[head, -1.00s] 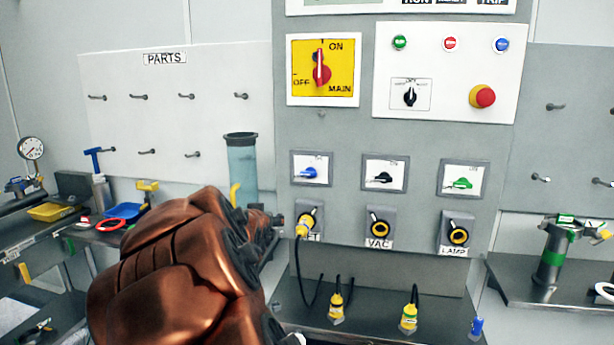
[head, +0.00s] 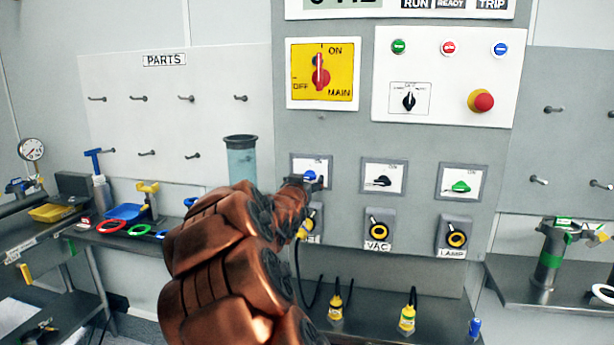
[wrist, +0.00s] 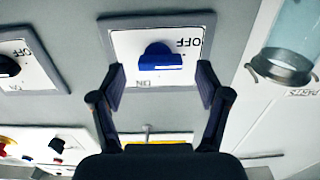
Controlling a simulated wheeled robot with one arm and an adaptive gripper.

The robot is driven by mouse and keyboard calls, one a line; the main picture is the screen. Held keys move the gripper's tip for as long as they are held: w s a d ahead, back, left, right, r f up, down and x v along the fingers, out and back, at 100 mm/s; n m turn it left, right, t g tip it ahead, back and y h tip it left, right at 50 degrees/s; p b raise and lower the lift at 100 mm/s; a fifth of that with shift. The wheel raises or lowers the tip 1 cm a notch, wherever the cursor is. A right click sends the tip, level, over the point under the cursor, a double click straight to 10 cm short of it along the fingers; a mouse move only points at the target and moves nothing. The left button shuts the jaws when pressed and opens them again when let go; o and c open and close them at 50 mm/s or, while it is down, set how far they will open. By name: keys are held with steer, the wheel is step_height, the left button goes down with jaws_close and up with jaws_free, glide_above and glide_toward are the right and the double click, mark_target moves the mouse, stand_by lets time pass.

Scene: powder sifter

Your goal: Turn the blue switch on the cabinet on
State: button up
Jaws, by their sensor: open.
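The blue switch (head: 309,175) is on a white plate in a grey frame, at the left of the cabinet's row of three switches. In the wrist view, which is upside down, the blue switch (wrist: 160,58) has its bar lying roughly level. Upside-down OFF and ON labels are on its plate. My gripper (wrist: 160,78) is open, with one finger on each side of the blue switch and a gap to it on both sides. In the head view my gripper (head: 304,183) is at the lower edge of the switch plate, and my arm hides part of the area below.
A black switch (head: 382,181) and a green switch (head: 460,187) are to the right. Below are sockets, the leftmost with a yellow plug (head: 303,230) and cable. A red MAIN switch (head: 320,75) is above. A clear cylinder (head: 241,163) stands to the left.

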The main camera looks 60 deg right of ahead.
steer(key=shift+x, duration=1.1)
steer(key=shift+a, duration=0.1)
steer(key=shift+c, duration=0.5)
steer(key=c, duration=1.1)
steer(key=shift+o, duration=0.2)
